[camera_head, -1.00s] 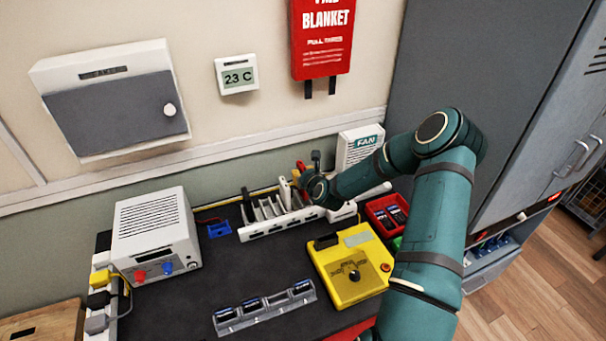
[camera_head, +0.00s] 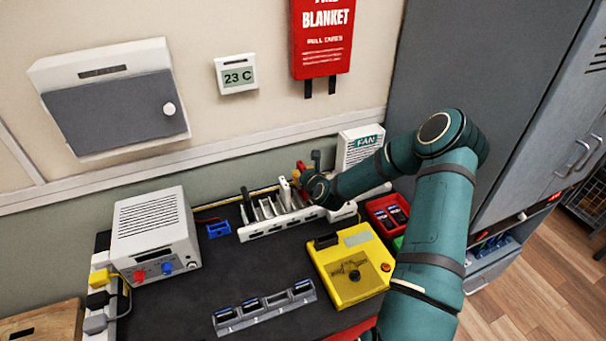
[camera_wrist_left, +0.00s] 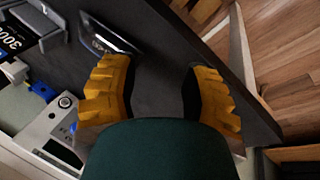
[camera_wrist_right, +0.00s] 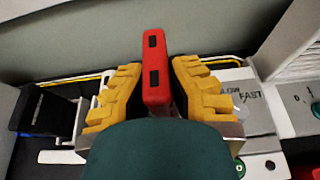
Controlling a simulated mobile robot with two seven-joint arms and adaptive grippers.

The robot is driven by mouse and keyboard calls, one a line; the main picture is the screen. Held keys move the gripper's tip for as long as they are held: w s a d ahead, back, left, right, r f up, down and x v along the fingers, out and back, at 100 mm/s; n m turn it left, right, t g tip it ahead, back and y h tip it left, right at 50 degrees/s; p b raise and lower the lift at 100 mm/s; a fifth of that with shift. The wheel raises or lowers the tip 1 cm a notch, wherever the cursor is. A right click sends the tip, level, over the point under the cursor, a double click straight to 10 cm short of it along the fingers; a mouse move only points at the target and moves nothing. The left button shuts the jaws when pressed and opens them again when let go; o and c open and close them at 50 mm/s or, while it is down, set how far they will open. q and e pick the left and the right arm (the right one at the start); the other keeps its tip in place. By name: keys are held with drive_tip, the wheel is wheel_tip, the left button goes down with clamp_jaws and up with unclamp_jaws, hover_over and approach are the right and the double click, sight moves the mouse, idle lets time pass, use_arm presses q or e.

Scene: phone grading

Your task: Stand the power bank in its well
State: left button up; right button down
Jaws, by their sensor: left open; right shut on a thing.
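In the head view this gripper (camera_head: 299,174) is small, at the back of the bench over the right end of the white slotted rack (camera_head: 284,224). The fingers and arm hide much of the rack there. I cannot tell whether the block is inside a well or above it. My left gripper (camera_wrist_left: 160,78) is open and empty over the dark bench top, outside the head view.
A white item (camera_head: 285,194) and a dark item (camera_head: 246,203) stand in the rack. A yellow tester (camera_head: 335,265), red bin (camera_head: 376,213) and white fan box (camera_head: 356,150) are nearby. A power supply (camera_head: 155,235) stands left, a clear tray (camera_head: 232,324) in front. The mat's middle is clear.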

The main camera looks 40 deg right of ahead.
use_arm(q)
drive_tip(key=shift+f, duration=0.25)
use_arm(e)
drive_tip(key=shift+f, duration=0.25)
use_arm(q)
drive_tip(key=shift+f+b, duration=0.35)
drive_tip(key=shift+b, duration=0.2)
use_arm(e)
drive_tip(key=shift+f, duration=0.35)
use_arm(q)
drive_tip(key=shift+f+b, duration=0.35)
drive_tip(key=shift+b, duration=0.05)
use_arm(e)
drive_tip(key=shift+f, duration=0.45)
